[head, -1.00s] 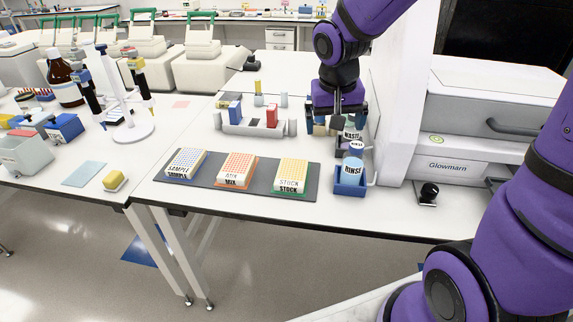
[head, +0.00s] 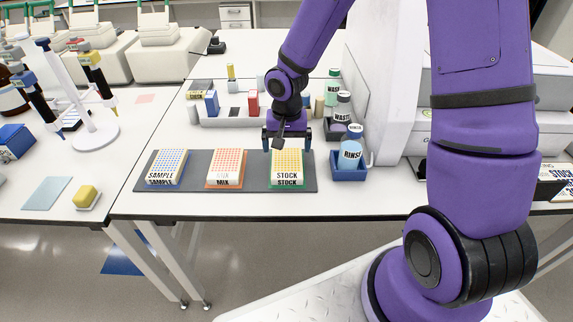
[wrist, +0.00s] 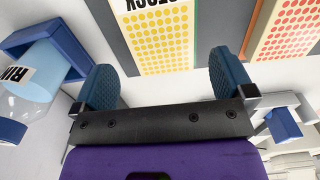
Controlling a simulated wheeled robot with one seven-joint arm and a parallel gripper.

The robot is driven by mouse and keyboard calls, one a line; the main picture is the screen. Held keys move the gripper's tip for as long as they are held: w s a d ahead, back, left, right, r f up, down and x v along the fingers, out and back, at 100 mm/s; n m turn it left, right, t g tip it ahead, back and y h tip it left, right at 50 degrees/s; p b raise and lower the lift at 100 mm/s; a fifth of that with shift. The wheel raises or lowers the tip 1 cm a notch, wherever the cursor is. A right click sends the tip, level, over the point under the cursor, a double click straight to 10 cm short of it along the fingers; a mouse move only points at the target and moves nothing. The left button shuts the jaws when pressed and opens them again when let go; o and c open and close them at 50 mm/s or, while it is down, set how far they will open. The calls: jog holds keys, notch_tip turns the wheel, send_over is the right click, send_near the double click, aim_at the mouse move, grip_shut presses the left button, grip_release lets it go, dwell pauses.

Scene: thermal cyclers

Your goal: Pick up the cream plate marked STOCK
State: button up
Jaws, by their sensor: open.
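The cream plate marked STOCK (head: 287,167) has yellow wells and a green base. It lies at the right end of the dark grey mat (head: 199,178). It also shows at the top of the wrist view (wrist: 158,40), with its lettering upside down. My gripper (head: 286,143) is just behind the far edge of this plate in the head view. In the wrist view its two blue pads (wrist: 168,85) are apart, with nothing between them. The plate lies beyond the pads, apart from them in that picture. The exact height above the mat is hard to tell.
The MIX plate (head: 226,168) and SAMPLE plate (head: 167,167) share the mat. A RINSE bottle (head: 350,155) stands in a blue holder right of it. A rack with red and blue items (head: 252,103) and WASTE bottles (head: 342,108) stand behind.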

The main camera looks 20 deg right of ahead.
aim_at(287, 162)
jog(key=shift+w+d+f, duration=0.1)
jog(key=shift+f, duration=3)
jog(key=c, duration=0.7)
